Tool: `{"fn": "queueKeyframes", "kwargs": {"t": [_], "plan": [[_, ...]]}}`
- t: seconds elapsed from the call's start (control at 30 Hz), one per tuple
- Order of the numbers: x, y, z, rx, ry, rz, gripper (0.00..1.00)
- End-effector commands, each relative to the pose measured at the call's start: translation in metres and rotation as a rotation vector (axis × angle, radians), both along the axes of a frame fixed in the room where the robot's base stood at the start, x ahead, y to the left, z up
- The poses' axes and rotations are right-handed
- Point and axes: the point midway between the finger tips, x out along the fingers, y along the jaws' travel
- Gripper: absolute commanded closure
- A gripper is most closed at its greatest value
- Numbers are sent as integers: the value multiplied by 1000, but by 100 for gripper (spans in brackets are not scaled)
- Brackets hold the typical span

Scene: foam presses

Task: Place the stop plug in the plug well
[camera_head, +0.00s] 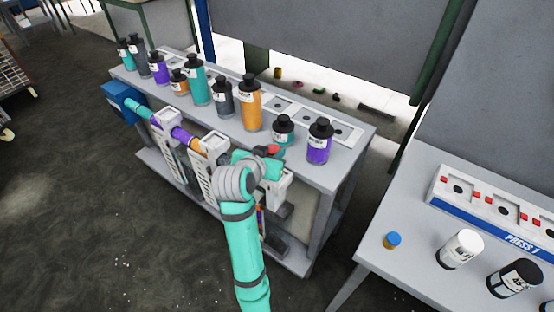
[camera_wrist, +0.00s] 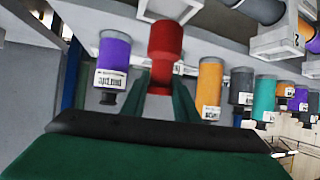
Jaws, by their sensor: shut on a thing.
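My gripper (camera_wrist: 161,84) is shut on a red plug (camera_wrist: 165,45), which stands out beyond the green fingers in the wrist view; I take it to be the stop plug. In the head view the red plug (camera_head: 273,149) shows as a small red spot at my arm's end, beside the front edge of the grey bench (camera_head: 352,160). My gripper's fingers are mostly hidden there by my wrist. Square white plates with dark holes lie along the bench's back, and similar ones sit on the PRESS 1 panel (camera_head: 480,203). I cannot tell which hole is the plug well.
Several bottles line the bench, including a purple one (camera_head: 319,142), a teal one (camera_head: 283,131) and an orange one (camera_head: 250,103). Open floor lies left.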

Motion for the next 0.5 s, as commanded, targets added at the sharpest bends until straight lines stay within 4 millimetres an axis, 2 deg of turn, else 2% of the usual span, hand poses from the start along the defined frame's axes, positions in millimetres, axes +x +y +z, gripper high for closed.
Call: {"fn": "queueKeyframes", "kwargs": {"t": [0.23,0.5], "plan": [[7,-9,-11,-1,-3,-2,100],[8,-10,-42,-1,-3,-2,100]]}}
